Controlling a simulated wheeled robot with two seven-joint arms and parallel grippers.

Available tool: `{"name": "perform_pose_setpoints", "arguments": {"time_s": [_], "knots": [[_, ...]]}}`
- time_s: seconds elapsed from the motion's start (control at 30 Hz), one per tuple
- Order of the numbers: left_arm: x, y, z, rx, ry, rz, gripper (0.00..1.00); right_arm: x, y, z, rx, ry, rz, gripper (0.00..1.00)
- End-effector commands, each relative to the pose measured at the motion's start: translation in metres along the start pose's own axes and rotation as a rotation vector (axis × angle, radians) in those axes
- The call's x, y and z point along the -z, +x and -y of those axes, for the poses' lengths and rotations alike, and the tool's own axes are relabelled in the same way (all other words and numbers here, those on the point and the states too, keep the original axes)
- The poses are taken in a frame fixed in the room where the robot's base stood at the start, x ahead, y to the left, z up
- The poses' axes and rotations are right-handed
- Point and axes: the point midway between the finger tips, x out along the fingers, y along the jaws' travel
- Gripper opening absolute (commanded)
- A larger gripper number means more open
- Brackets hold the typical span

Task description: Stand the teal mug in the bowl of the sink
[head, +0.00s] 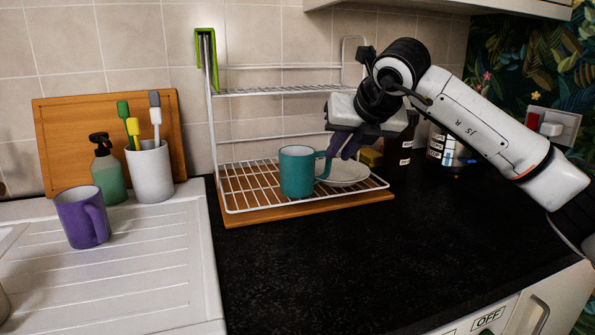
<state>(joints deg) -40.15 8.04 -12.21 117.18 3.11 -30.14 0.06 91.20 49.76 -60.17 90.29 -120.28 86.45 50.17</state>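The teal mug (298,172) stands upright on the lower tier of the white wire dish rack, with its handle towards the right. The fingers look apart from the mug. The ribbed white sink drainer (150,270) is at the left. Only a bit of the sink bowl's edge (8,240) shows at the far left; its inside is out of view. My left gripper is not in view.
A purple mug (82,217) stands on the drainer. Behind it are a soap bottle (109,172), a white brush pot (150,172) and a wooden board (60,130). A white plate (348,173) lies in the rack (235,193). The black worktop (330,270) in front is clear.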

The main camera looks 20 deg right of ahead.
Motion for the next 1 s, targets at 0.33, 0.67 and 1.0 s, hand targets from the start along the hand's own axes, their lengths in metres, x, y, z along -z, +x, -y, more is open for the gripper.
{"name": "perform_pose_setpoints", "arguments": {"time_s": [0.33, 0.67, 1.0], "knots": [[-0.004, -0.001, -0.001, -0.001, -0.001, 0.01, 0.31, 0.001, 0.037, 0.0, 0.001, 0.001, -0.003, 0.16], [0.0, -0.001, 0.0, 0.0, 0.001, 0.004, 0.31, 0.0, 0.071, 0.0, -0.001, 0.0, 0.0, 0.16], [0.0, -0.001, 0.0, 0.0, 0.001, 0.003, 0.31, 0.0, 0.071, 0.0, -0.001, 0.0, 0.0, 0.0]]}}
